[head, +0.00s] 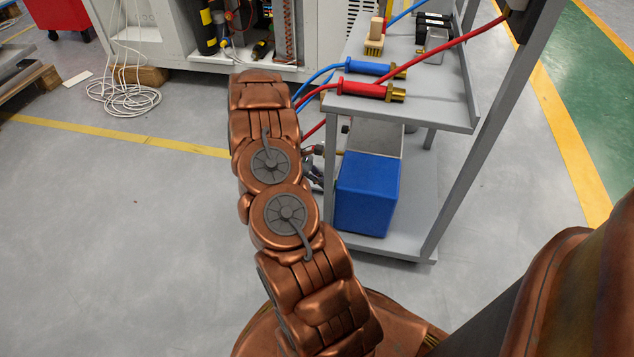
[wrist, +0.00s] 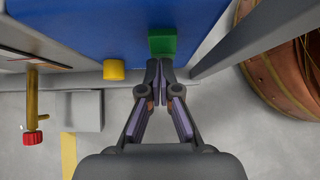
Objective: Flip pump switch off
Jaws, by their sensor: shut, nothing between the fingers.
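In the wrist view a green block (wrist: 162,40), which looks like the pump switch, sits at the edge of a blue surface (wrist: 90,30). My gripper (wrist: 159,66) is shut and empty. Its fingertips are right at the near edge of the green block; I cannot tell whether they touch it. The blue box (head: 367,193) stands on the lower shelf of a grey cart in the head view. There my arm hides most of the gripper, and the green block does not show.
A yellow knob (wrist: 114,69) is left of the green block. A brass pipe with a red end (wrist: 32,137) is farther left. The grey cart's (head: 432,225) post stands close to the right of the gripper. Red and blue hose fittings (head: 365,89) lie on its upper shelf. Floor at left is open.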

